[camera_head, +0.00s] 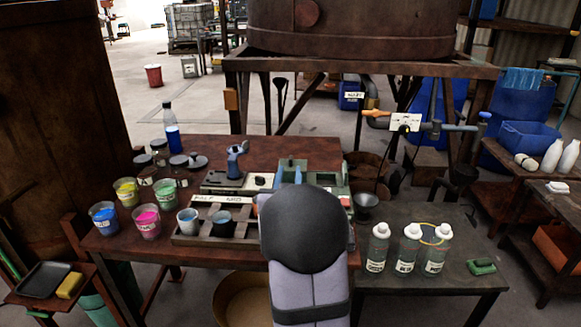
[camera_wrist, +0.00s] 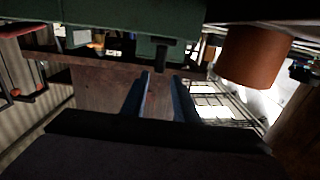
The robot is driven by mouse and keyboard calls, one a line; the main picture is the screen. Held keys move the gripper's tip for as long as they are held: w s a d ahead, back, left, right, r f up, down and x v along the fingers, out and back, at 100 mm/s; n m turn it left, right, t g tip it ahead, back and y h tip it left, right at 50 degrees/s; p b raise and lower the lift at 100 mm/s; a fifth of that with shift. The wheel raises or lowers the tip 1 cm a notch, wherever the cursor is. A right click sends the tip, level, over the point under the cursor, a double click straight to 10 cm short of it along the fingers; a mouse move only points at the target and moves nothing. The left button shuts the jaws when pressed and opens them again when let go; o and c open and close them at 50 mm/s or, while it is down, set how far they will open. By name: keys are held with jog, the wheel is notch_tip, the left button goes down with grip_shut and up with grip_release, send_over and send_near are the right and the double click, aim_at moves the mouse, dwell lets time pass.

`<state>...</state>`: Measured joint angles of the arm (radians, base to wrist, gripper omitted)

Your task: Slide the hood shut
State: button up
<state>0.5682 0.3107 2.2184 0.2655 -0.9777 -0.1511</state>
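A green device (camera_head: 293,168), which may carry the hood, stands at the back right of the brown table, partly hidden behind my arm. I cannot clearly tell its sliding part or how far it is open. In the wrist view a green housing (camera_wrist: 130,17) fills the top, with a short dark peg (camera_wrist: 162,50) hanging from its lower edge. My gripper (camera_wrist: 160,82) points out below that housing, its two blue-grey fingers apart with nothing visible between them. The peg is just above the fingertips in the picture; contact is not clear.
Paint cups (camera_head: 146,220) stand at the table's left, and two more cups sit in a rack (camera_head: 199,239) left of my arm. A blue bottle (camera_head: 172,138) stands at the back. White-capped bottles (camera_head: 409,250) stand on the right table. An orange cylinder (camera_wrist: 252,58) is right of my fingers.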

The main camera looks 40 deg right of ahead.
aim_at(290, 161)
jog(key=shift+p+x, duration=0.35)
jog(key=shift+x, duration=3.3)
jog(key=shift+a, duration=0.1)
grip_shut()
